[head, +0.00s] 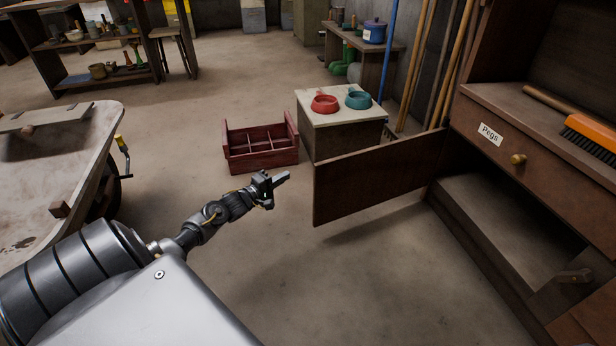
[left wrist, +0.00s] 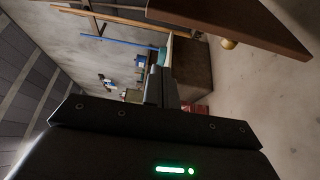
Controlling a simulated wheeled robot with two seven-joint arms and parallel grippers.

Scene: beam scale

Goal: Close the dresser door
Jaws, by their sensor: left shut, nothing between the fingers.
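The dresser (head: 530,145) stands at the right, dark brown, with a drawer labelled "Pegs". Its lower door (head: 370,180) is swung wide open, reaching left into the room, and the compartment (head: 515,235) behind it is exposed. My left gripper (head: 284,178) is shut and empty, just left of the door's free edge with a visible gap. In the left wrist view, my shut fingers (left wrist: 158,86) show at the centre. The door (left wrist: 240,20) is at the upper right there, with a round knob (left wrist: 229,43). My right gripper is out of view.
A worktable (head: 60,160) is at left. The floor before the dresser is clear.

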